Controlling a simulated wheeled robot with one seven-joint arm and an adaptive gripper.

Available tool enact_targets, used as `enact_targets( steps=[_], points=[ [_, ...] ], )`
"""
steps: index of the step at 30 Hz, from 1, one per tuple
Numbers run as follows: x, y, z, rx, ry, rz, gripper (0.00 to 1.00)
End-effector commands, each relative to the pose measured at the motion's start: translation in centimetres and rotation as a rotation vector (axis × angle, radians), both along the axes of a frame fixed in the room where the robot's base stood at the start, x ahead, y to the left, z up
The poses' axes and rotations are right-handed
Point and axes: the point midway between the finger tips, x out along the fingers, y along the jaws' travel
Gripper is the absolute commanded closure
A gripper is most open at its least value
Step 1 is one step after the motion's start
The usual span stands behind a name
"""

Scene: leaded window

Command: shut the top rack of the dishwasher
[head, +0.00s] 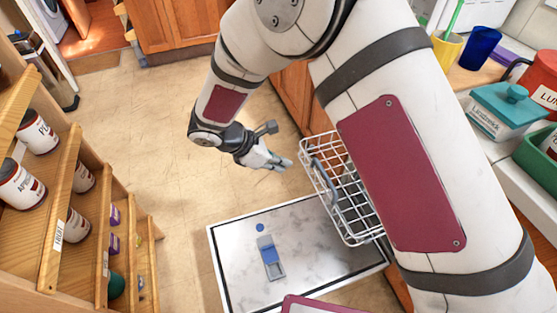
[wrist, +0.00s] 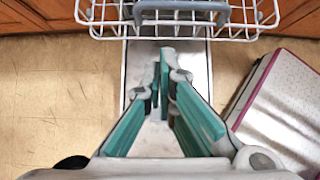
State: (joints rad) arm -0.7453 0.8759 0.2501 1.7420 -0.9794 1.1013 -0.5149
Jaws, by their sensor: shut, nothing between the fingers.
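The top rack (head: 335,178) is a white wire basket, pulled out from the cabinet front over the open dishwasher door (head: 225,262). My arm hides its right part in the head view. My gripper (head: 285,163) is shut and empty, just left of the rack's front and apart from it in the head view. In the wrist view the rack (wrist: 100,22) spans the top of the picture, with a grey-blue handle (wrist: 180,8) on its front. My shut fingers (wrist: 165,60) point toward the rack, below the handle in that view.
The door lies flat, with a blue and grey detergent compartment (head: 270,257) on its inner face. Wooden shelves with several cans (head: 38,132) stand at the left. The counter (head: 500,165) at the right holds containers. Floor (head: 150,130) between them is clear.

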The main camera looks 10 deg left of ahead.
Motion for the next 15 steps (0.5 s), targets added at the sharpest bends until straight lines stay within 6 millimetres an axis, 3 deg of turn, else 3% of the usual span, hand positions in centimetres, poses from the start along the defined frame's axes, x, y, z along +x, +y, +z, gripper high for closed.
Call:
enact_targets(
  steps=[10, 15],
  points=[
    [2.4, -3.7, -5.4, -0.002, 0.003, -0.004, 1.00],
    [3.7, -5.7, -5.5, 0.000, 0.000, -0.004, 1.00]
  ],
)
